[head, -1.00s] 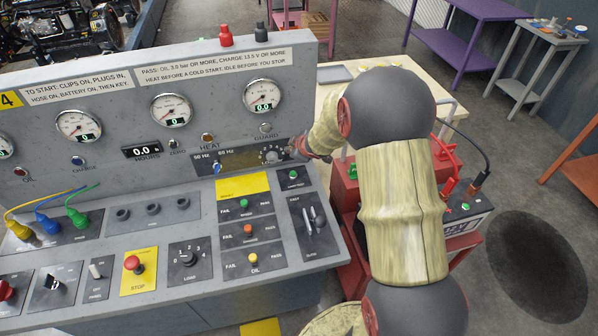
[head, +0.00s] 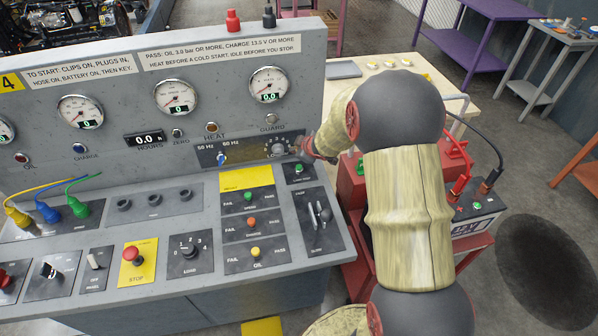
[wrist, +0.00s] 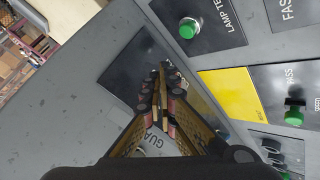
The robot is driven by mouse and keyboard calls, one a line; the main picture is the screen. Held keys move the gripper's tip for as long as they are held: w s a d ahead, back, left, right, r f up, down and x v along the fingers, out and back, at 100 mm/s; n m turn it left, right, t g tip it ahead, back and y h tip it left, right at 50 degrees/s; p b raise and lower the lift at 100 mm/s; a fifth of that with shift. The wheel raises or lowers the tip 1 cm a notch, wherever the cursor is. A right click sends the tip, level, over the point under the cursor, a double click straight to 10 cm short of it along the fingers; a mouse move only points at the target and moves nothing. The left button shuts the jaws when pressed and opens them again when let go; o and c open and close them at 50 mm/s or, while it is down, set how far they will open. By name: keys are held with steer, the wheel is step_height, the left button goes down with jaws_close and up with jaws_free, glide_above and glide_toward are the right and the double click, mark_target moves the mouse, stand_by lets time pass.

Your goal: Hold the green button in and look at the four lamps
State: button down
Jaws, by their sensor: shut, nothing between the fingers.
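The green button (head: 298,168), marked LAMP TEST, sits on a small dark plate at the right of the grey console; it also shows in the wrist view (wrist: 188,29). The four lamps are the red oil lamp (head: 21,158), blue charge lamp (head: 79,148), amber heat lamp (head: 212,127) and pale guard lamp (head: 270,119). None looks clearly lit. My gripper (wrist: 166,82) is shut and empty, apart from the button, over the dark dial plate beside it. In the head view my arm partly hides the gripper near the dial.
A red stand with a battery (head: 478,207) is right of the console, partly behind my arm.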

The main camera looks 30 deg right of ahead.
mark_target(297, 168)
steer(key=shift+f+b, duration=1.65)
steer(key=shift+f, duration=0.65)
steer(key=shift+f, duration=0.15)
steer(key=shift+f+b, duration=0.3)
steer(key=shift+f+b, duration=0.45)
steer(key=shift+f, duration=0.15)
stand_by(4.7)
